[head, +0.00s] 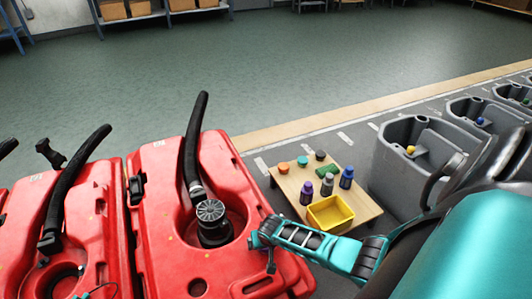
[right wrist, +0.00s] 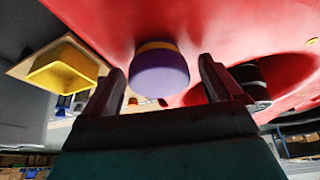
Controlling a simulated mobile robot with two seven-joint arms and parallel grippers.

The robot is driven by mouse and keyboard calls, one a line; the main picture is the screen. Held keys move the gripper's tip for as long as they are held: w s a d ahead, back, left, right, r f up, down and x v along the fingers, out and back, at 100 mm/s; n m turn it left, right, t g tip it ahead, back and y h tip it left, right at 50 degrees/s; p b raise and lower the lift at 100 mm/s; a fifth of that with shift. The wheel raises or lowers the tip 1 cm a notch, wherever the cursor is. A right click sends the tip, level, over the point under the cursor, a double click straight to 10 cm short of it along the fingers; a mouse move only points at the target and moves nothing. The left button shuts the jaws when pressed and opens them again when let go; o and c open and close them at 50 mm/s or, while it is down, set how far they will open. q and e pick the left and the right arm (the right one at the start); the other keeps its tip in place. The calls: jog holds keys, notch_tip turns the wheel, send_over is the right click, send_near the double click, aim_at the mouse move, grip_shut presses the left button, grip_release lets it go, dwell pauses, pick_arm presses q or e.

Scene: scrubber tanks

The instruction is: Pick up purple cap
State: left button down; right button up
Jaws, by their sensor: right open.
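The purple cap (right wrist: 160,76) shows in the right wrist view, against the red tank (right wrist: 200,22) with a yellow-orange band at its base. It lies between the spread fingers of my right gripper (right wrist: 160,92), with a gap seen on both sides. In the head view my right gripper (head: 262,246) is at the right side of the nearest red tank (head: 165,235), and the cap is hidden there. A small teal and black part at the bottom left edge may be my left gripper (head: 95,291); its fingers cannot be made out.
A low wooden table (head: 364,207) right of the tank holds several bottles, coloured caps and a yellow bin (head: 330,213). A black round fitting and hose (head: 211,212) stand on the tank near my right gripper. Grey tanks (head: 410,165) line the right. Open floor lies behind.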

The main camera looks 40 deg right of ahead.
jog(key=c, duration=1)
jog(key=shift+r, duration=0.1)
